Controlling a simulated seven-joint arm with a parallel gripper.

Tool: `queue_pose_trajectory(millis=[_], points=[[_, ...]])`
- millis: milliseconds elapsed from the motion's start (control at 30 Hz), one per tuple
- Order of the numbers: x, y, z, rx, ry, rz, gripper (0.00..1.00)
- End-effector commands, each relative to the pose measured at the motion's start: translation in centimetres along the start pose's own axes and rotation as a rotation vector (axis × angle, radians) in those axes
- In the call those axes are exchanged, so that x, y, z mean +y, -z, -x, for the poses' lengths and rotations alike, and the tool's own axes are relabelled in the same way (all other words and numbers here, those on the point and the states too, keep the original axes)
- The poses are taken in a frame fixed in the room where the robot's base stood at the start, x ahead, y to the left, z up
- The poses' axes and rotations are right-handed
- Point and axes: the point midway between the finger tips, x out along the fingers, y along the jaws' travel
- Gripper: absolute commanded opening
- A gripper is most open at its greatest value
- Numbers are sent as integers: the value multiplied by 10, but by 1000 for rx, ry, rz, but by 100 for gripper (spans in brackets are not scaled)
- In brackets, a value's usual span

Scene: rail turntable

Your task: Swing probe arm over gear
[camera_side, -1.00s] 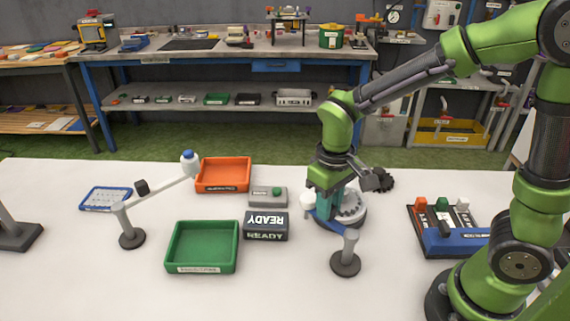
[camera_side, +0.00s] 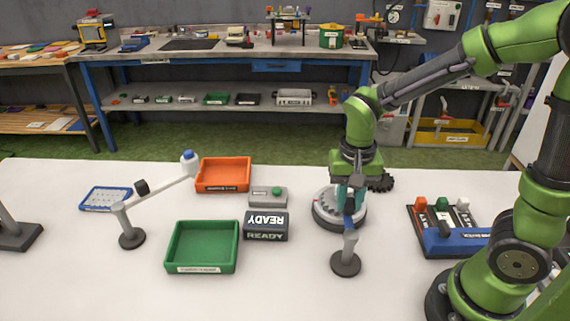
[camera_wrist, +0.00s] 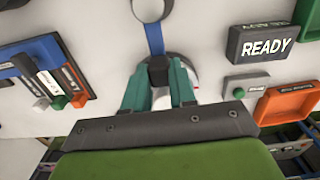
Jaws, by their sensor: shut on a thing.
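The blue probe arm (camera_side: 348,219) runs from the top of a grey post (camera_side: 345,264) to my gripper (camera_side: 350,200). In the wrist view my gripper (camera_wrist: 158,92) is shut on the black block (camera_wrist: 158,66) at the end of the probe arm (camera_wrist: 154,38). The arm points from the post toward the back, over the front part of a round grey turntable (camera_side: 326,211). A pale toothed gear seems to lie on the turntable, partly hidden by my fingers. The wrist view shows only the turntable's edges beside the fingers.
To the left are the READY box (camera_side: 266,226), a grey button box (camera_side: 267,197), a green tray (camera_side: 203,269) and an orange tray (camera_side: 222,188). A black-and-blue panel (camera_side: 450,238) lies right. A second pivot arm (camera_side: 160,190) stands far left.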

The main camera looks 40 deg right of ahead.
Motion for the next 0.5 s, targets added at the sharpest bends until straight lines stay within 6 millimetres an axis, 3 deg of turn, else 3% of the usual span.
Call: queue_pose_trajectory(millis=[500], points=[[3,0,1,0,1,-51,0]])
